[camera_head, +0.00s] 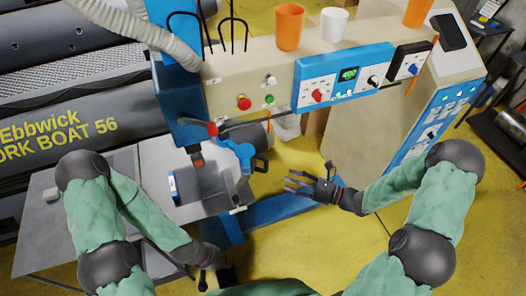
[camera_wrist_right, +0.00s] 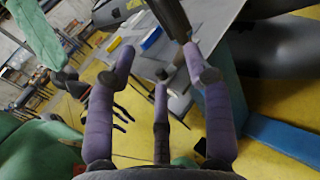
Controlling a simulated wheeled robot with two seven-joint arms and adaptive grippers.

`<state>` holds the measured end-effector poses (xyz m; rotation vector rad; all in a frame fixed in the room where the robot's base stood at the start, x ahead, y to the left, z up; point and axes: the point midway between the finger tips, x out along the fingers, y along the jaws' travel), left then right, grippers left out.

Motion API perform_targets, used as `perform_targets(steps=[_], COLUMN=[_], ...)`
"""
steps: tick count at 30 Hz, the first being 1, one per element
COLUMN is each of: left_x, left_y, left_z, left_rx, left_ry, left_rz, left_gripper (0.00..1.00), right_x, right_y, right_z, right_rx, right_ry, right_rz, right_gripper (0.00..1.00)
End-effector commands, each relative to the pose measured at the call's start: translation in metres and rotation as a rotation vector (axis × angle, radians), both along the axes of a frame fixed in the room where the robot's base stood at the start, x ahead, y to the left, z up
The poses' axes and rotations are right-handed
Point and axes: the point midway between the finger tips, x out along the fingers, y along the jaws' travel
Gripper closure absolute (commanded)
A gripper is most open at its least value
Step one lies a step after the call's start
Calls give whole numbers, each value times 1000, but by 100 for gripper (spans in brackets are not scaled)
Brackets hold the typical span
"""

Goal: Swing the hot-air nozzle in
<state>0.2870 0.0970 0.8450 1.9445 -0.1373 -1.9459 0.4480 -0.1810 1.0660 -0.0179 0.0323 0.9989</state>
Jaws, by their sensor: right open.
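A blue swivel bracket (camera_head: 236,154) with a dark grey cylinder (camera_head: 250,135) behind it sits below the machine's control panel; it looks like the hot-air nozzle unit, but I cannot make out the nozzle tip for sure. A short dark handle (camera_head: 260,166) stands at its right side. My right gripper (camera_head: 290,182) is open and empty, to the right of and below this handle, apart from it. In the right wrist view its fingers (camera_wrist_right: 160,65) are spread, with a dark rod (camera_wrist_right: 171,18) beyond them. My left gripper (camera_head: 207,279) is low at the front, its fingers mostly unclear.
The beige machine head (camera_head: 225,78) carries a blue control panel (camera_head: 342,78), orange and white cups, and a red button. A grey table (camera_head: 150,160) with a grey boat lies left. A blue base beam (camera_head: 275,209) crosses the yellow floor. The right side below the panel is free.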

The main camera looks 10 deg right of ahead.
Motion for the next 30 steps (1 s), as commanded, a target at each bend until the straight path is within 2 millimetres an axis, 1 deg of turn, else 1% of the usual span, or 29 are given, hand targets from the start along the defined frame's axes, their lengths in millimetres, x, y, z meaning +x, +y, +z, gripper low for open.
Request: perform_targets(steps=[1, 2, 4, 6, 11, 15, 21, 25, 30], left_x=[0, 0, 0, 0, 0, 0, 0, 0, 0], left_y=[0, 0, 0, 0, 0, 0, 0, 0, 0], left_z=[5, 5, 6, 5, 5, 7, 8, 8, 9], left_rx=[0, 0, 0, 0, 0, 0, 0, 0, 0], left_ry=[1, 1, 1, 1, 1, 1, 1, 0, 0], left_rz=[0, 0, 0, 0, 1, 0, 0, 0, 0], left_gripper=[60, 60, 60, 60, 60, 60, 60, 60, 60], right_x=[4, 6, 9, 12, 24, 39, 57, 65, 70], right_y=[-5, -7, -8, -5, 15, 36, 62, 72, 78], right_z=[9, 12, 15, 15, 14, 14, 14, 14, 14], right_rx=[16, 23, 33, 34, 33, 32, 31, 31, 31], right_ry=[-9, -13, -19, -20, -21, -20, -20, -20, -19], right_rz=[-23, -33, -43, -45, -39, -38, -39, -41, -43], right_gripper=[49, 49, 49, 49, 49, 49, 49, 49, 49])
